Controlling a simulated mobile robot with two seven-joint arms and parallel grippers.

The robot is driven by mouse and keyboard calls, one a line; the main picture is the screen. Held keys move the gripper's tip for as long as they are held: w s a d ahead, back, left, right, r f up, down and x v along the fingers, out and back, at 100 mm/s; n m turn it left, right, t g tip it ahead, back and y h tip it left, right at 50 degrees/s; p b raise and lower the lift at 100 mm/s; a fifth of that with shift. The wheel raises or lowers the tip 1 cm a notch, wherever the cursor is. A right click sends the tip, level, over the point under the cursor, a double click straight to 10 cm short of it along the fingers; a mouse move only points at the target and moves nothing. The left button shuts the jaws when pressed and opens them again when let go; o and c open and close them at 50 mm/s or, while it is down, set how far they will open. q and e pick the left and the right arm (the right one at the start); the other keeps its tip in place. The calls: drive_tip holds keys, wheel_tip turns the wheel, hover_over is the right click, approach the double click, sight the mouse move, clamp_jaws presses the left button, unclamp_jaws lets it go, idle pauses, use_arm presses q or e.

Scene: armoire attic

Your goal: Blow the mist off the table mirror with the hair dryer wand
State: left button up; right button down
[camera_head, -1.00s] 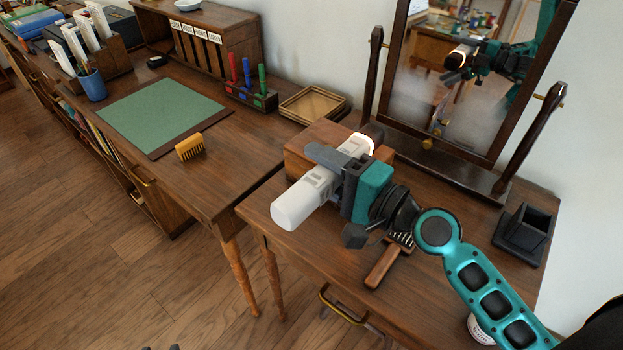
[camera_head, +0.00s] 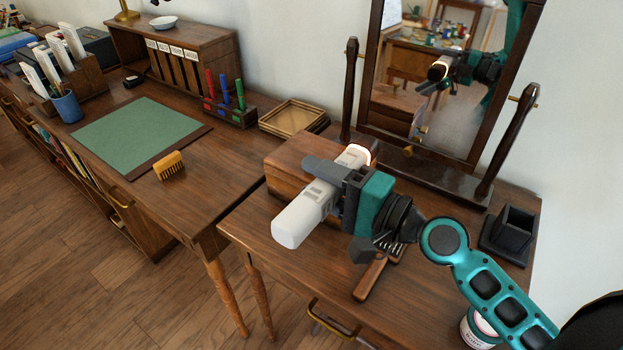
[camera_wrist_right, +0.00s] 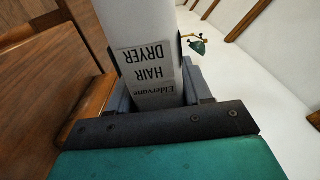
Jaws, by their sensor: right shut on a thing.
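The white hair dryer wand (camera_head: 299,222) is held above the dressing table by my right gripper (camera_head: 338,182), which is shut around it. The mirror stands in a dark wooden frame at the back and reflects my arm and a table. Its visible glass looks mostly clear; whether some mist stays low on it I cannot tell. My left gripper is not in view.
A wooden box (camera_head: 290,165) stands behind the wand. A brush (camera_head: 375,275) lies under my gripper. A black holder (camera_head: 510,235) sits at the right, a tin (camera_head: 480,328) at the front.

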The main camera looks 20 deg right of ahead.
drive_tip(key=shift+b+v, duration=0.6)
drive_tip(key=shift+v, duration=0.7)
drive_tip(key=shift+w+a+r+p, duration=0.2)
drive_tip(key=shift+w+a+p, duration=0.15)
drive_tip(key=shift+w+p, duration=0.3)
drive_tip(key=p+x, duration=0.3)
drive_tip(key=x, duration=0.5)
drive_tip(key=shift+w+a, duration=0.15)
drive_tip(key=shift+w, duration=0.15)
drive_tip(key=shift+f, duration=0.15)
